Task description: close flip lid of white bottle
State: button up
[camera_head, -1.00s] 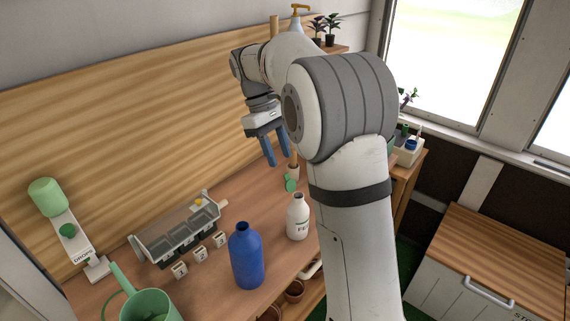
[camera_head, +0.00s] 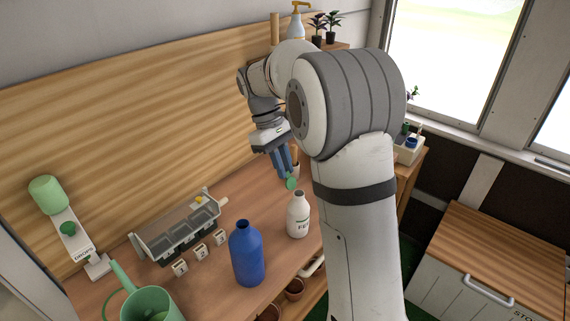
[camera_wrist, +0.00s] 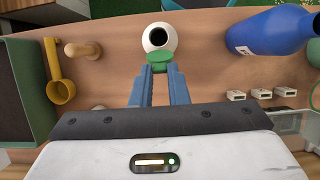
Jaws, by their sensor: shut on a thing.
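The white bottle (camera_head: 298,217) stands upright on the wooden bench with its dark mouth open. Its green flip lid (camera_head: 291,183) stands open at the bottle's back side in the head view. In the wrist view I look down on the bottle (camera_wrist: 160,30), with the lid (camera_wrist: 160,60) on its near side. My gripper (camera_head: 286,173) reaches down to the lid. In the wrist view its blue fingertips (camera_wrist: 159,70) are at the lid, shut on it. The fingers partly hide the lid's near edge.
A blue bottle (camera_head: 246,255) stands close by, left of the white bottle. The wrist view also shows a yellow scoop (camera_wrist: 60,90) and a wooden peg (camera_wrist: 82,50).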

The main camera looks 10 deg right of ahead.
jog(key=shift+d, duration=0.1)
grip_shut()
